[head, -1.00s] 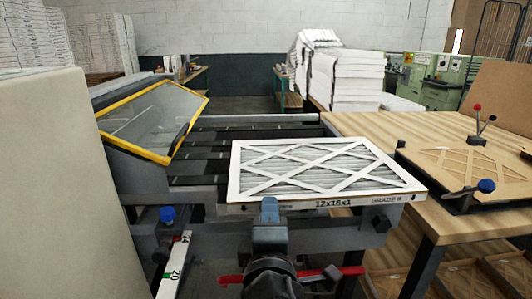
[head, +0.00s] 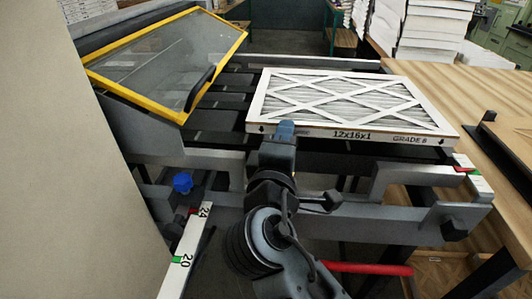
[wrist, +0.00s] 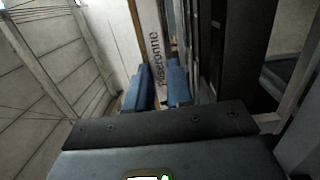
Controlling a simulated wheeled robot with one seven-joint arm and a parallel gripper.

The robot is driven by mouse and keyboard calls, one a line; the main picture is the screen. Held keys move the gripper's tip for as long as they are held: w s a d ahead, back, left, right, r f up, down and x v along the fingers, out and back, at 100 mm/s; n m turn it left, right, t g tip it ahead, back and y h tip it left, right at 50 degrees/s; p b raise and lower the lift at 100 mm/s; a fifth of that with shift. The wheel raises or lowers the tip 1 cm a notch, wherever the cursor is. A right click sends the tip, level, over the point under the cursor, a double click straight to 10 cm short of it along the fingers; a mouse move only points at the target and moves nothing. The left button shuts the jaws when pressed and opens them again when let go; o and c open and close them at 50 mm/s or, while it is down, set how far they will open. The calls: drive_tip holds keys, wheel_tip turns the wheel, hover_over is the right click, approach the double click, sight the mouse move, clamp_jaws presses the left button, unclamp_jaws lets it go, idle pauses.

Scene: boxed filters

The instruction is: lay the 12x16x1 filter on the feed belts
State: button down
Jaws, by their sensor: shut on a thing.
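The 12x16x1 filter (head: 345,100) is a flat white-framed panel with pleated grey media and a diamond lattice. It lies roughly level over the right part of the dark feed belts (head: 222,101). Whether it touches them I cannot tell. Its front edge carries the printed size and a grade mark. My gripper (head: 284,130) is shut on this front edge, left of the size print. In the wrist view the two blue fingers (wrist: 160,88) stand on either side of the white printed edge (wrist: 155,48). The belts under the filter are hidden.
A yellow-framed clear guard (head: 170,62) is tilted up left of the filter. A numbered scale (head: 185,250) and blue knob (head: 182,183) are at the front left. A wooden table (head: 440,80) adjoins on the right. A tall pale panel (head: 70,180) stands at left.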

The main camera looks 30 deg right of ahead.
drive_tip(key=shift+w+a+f+p, duration=0.1)
drive_tip(key=shift+w+a+f, duration=0.5)
drive_tip(key=shift+f, duration=0.6)
drive_tip(key=shift+w+a+f+p, duration=0.1)
drive_tip(key=shift+w+a+f, duration=0.35)
drive_tip(key=shift+w+f, duration=0.5)
drive_tip(key=shift+w+a+f+p, duration=0.1)
drive_tip(key=shift+w+a+f, duration=0.4)
drive_tip(key=shift+f, duration=0.9)
drive_tip(key=shift+f, duration=0.25)
drive_tip(key=c, duration=1)
unclamp_jaws()
drive_tip(key=shift+r, duration=0.1)
